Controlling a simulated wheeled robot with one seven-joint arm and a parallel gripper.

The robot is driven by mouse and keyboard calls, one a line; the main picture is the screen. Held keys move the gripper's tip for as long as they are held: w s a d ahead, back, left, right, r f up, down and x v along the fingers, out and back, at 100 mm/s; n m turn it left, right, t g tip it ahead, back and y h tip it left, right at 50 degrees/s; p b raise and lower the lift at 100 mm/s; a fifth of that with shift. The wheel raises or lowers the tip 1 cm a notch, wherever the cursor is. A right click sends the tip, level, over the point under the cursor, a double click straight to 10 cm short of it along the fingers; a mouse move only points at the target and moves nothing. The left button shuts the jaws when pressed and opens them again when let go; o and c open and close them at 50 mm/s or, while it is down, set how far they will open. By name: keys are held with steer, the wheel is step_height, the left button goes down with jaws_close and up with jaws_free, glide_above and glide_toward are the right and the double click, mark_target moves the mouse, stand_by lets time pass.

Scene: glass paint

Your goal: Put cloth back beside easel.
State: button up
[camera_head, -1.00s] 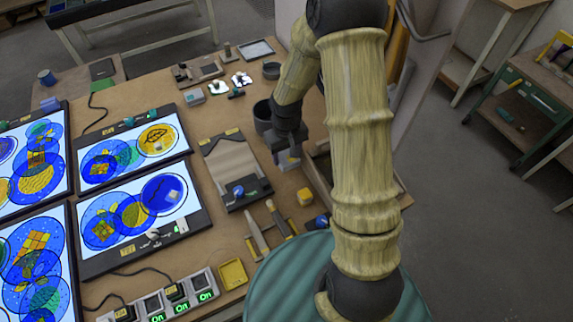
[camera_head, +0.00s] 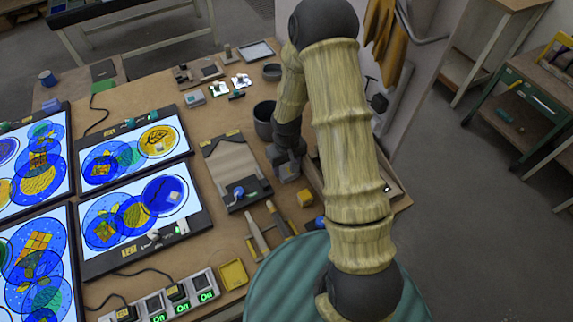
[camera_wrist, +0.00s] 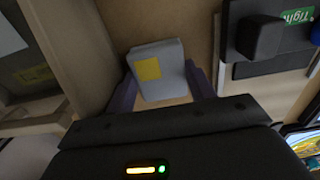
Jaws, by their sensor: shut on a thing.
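The cloth looks like a folded grey pad with a yellow patch in the wrist view (camera_wrist: 172,84), between the two fingers of my gripper (camera_wrist: 161,78). In the head view my gripper (camera_head: 288,166) points down over the right part of the table, with the grey cloth (camera_head: 289,174) at its tip. My gripper is shut on the cloth. Whether the cloth touches the tabletop is hard to tell. I cannot tell for sure which thing is the easel; a tan-topped board with a dark lower edge (camera_head: 232,165) stands just left of my gripper.
A wooden-walled tray (camera_head: 394,189) lies at the table's right edge, partly behind my arm. A dark cup (camera_head: 263,121) stands behind my gripper. A yellow block (camera_head: 305,198) and wooden-handled tools (camera_head: 257,235) lie in front. Lit painted panels (camera_head: 140,218) fill the left side.

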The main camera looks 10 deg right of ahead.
mark_target(286, 168)
steer(key=shift+f, duration=0.15)
steer(key=o, duration=0.7)
step_height(286, 168, up, 12)
steer(key=shift+r+b, duration=0.2)
steer(key=shift+b, duration=0.55)
